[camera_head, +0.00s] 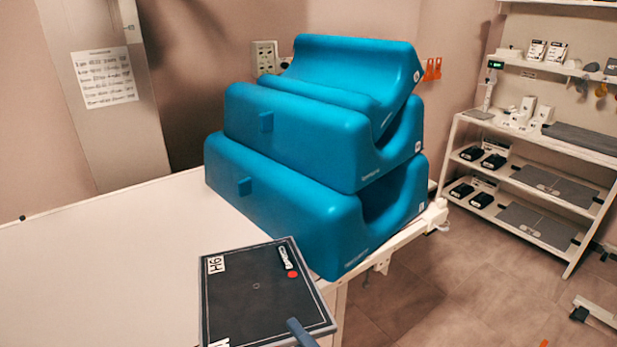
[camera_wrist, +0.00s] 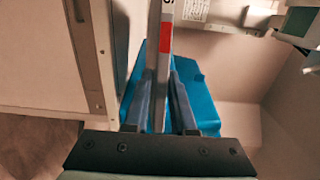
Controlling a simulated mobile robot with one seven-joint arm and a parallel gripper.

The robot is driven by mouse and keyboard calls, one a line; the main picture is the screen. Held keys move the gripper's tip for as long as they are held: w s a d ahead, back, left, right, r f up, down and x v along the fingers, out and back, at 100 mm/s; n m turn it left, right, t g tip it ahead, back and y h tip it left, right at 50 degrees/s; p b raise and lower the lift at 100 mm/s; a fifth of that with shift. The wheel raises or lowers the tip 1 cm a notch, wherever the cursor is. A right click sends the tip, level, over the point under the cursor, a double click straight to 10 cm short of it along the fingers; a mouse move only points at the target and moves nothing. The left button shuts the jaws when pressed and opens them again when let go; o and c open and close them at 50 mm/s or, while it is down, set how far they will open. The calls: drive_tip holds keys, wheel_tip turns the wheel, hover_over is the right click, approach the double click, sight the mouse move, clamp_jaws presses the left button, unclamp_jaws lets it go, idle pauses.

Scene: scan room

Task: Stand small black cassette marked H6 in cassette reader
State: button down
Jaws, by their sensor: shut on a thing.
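The black cassette marked H6 (camera_head: 252,302) is a flat dark plate with a thin white border, a white H6 label, a red dot and a small marker strip. It is held in front of the near table end, face toward the head camera. My gripper (camera_head: 304,333) is shut on its lower right edge; only a blue-grey finger shows there. In the wrist view the cassette (camera_wrist: 166,32) appears edge-on between the two fingers of my gripper (camera_wrist: 164,82). I cannot identify the cassette reader for certain in either view.
Blue foam supports (camera_head: 290,190) are stacked on a pale table (camera_head: 100,262), whose left part is clear. A white shelf rack (camera_head: 455,150) at right holds black boxes, grey panels and small white items. Brown floor (camera_head: 430,275) is open between them. A printed sheet (camera_head: 104,77) hangs at left.

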drive_tip(key=shift+r+p, duration=1.65)
drive_tip(key=shift+r, duration=0.65)
